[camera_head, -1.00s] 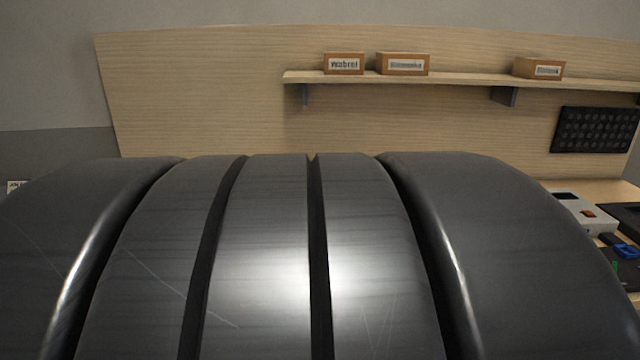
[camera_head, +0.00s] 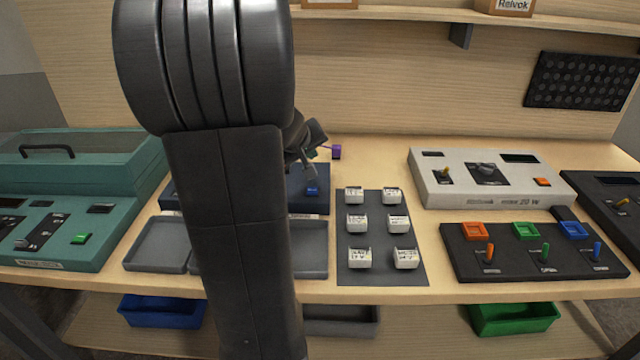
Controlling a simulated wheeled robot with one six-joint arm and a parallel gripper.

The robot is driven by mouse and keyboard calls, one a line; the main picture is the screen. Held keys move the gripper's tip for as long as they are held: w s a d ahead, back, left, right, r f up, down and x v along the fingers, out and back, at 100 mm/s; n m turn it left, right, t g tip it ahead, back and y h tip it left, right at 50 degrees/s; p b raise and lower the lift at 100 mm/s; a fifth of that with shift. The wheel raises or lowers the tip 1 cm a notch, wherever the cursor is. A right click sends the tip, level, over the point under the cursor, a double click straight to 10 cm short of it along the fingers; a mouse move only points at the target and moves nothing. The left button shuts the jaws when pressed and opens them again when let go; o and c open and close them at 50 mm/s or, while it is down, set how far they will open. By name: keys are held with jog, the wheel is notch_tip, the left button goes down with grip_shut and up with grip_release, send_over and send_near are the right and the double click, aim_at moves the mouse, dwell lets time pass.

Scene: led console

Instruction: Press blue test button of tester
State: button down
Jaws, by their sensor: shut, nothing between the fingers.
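A dark blue device (camera_head: 322,200), apparently the tester, stands at the back of the bench, largely hidden behind my arm. A small blue button (camera_head: 313,190) shows on its top, just right of my arm. My gripper (camera_head: 301,168) is partly hidden behind my arm and appears small above the device, a little up and left of the blue button. It is shut and holds nothing. I cannot tell its exact height above the button, but no contact is visible.
A teal machine (camera_head: 60,225) stands left, grey trays (camera_head: 158,244) in front. Right are a dark mat (camera_head: 381,270) with labelled white blocks, a light grey console (camera_head: 470,196) and a dark switch panel (camera_head: 530,262). A small purple item (camera_head: 336,152) is behind the tester.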

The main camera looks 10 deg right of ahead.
jog(key=shift+w+d+r, duration=0.1)
jog(key=shift+w, duration=0.3)
jog(key=b, duration=0.6)
send_over(311, 193)
notch_tip(311, 193, down, 8)
jog(key=shift+w+r, duration=0.1)
jog(key=shift+r, duration=0.15)
jog(key=shift+f+b, duration=0.7)
jog(key=shift+b, duration=0.35)
dwell(0.8)
jog(key=shift+f+b, duration=0.4)
jog(key=shift+b, duration=0.2)
